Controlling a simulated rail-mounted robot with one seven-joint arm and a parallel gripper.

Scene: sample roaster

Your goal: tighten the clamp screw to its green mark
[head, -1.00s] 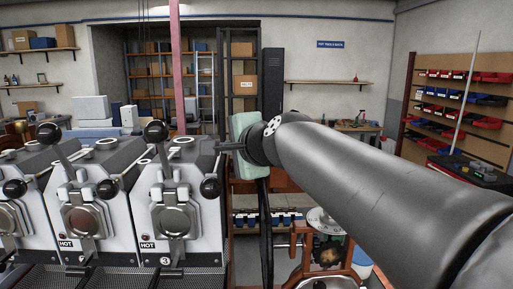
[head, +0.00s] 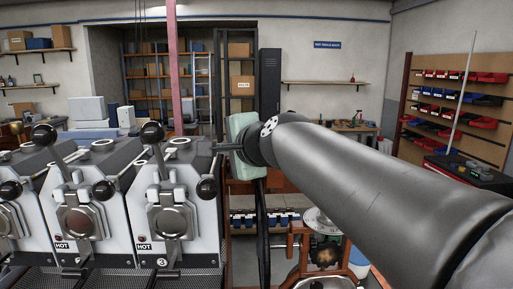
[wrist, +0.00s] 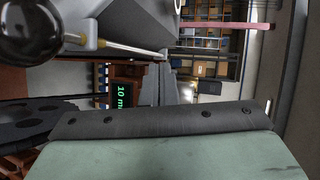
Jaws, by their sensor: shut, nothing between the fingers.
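My gripper (head: 219,147) is shut and empty, beside the upper right side of the roaster unit marked 3 (head: 205,237). The head view does not show clearly whether it touches the unit. In the wrist view the closed grey fingers (wrist: 173,85) point away from the camera, near a thin pale rod. A black ball knob (wrist: 30,32) is close to the camera at the upper left there. I cannot make out the clamp screw or its green mark in either view.
More roaster units marked HOT (head: 62,246) stand to the left, with upright levers and black ball knobs (head: 152,133). A pink post (head: 173,70) rises behind them. A green-lit display (wrist: 121,95) shows in the wrist view. Shelves with red and blue bins (head: 455,95) line the right wall.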

